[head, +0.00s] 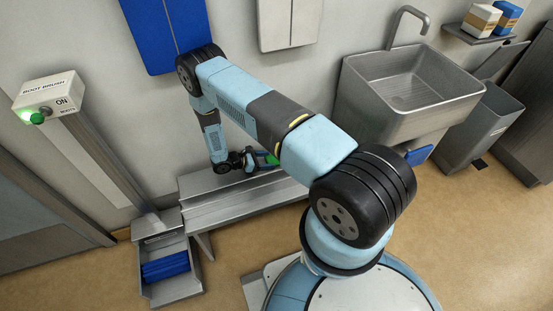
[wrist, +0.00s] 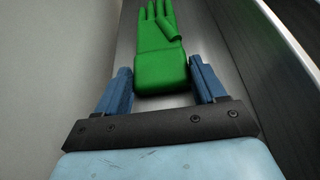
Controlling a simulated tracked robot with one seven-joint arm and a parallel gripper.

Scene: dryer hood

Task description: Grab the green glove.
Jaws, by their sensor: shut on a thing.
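The green glove (wrist: 160,66) lies along a grey metal surface in the wrist view, its fingers pointing away from me and its cuff nearest me. My gripper (wrist: 161,82) has its two blue fingers on either side of the cuff and is shut on the glove. In the head view my gripper (head: 252,160) is low over the steel bench (head: 215,200), with a bit of the green glove (head: 271,159) showing at its right. My arm hides part of the bench.
A steel sink (head: 400,95) is on the wall at right, with a bin (head: 475,130) beside it. A boot brush unit (head: 165,260) with a lit control box (head: 48,98) stands at left. Blue (head: 165,35) and white (head: 288,22) panels hang on the wall behind my arm.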

